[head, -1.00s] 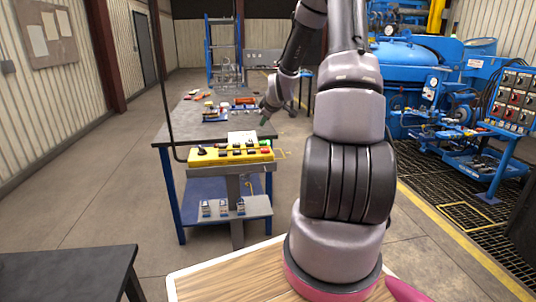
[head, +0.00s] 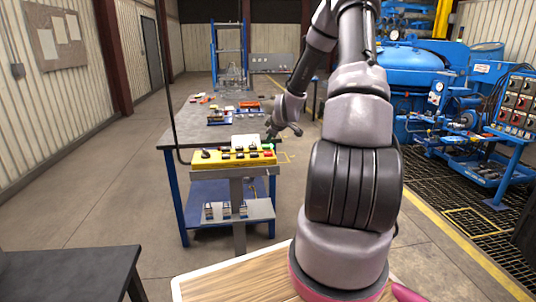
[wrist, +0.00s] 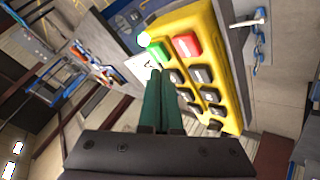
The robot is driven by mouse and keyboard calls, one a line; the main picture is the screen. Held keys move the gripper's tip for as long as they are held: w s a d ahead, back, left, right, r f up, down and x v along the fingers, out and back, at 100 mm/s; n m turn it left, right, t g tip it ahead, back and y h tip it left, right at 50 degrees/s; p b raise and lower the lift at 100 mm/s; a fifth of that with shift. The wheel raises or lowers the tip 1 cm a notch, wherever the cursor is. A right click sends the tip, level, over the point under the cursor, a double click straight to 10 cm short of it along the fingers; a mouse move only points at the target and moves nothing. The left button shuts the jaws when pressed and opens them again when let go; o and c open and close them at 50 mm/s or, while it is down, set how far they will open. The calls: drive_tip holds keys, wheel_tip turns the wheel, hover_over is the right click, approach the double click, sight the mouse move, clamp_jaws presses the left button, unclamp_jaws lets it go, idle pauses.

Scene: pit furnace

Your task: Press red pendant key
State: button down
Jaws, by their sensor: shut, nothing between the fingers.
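The yellow pendant (head: 232,162) lies on a stand at the near end of the long grey table. Its red key (wrist: 187,45) is a square at one end of the key rows, beside a green key (wrist: 159,51). The red key also shows in the head view (head: 268,154) at the pendant's right end. My gripper (wrist: 157,73) is shut and empty, its green fingers side by side. In the wrist view its tips appear just below the green and red keys; whether they touch anything I cannot tell. In the head view my gripper (head: 269,138) is just above the pendant's right end.
Several black keys (wrist: 202,74) fill the rest of the pendant. A white sheet (head: 245,141) lies behind it on the long table (head: 188,130). A lower shelf (head: 262,209) holds small items. Blue furnace equipment (head: 410,58) stands at right. A dark table (head: 70,272) is at front left.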

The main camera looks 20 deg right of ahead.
sight(270, 153)
drive_tip(key=shift+f, duration=1.55)
idle(0.9)
drive_tip(key=shift+f, duration=0.4)
drive_tip(key=shift+f, duration=0.45)
idle(0.5)
drive_tip(key=shift+r, duration=0.85)
drive_tip(key=shift+r, duration=0.1)
drive_tip(key=shift+r, duration=2.45)
idle(0.8)
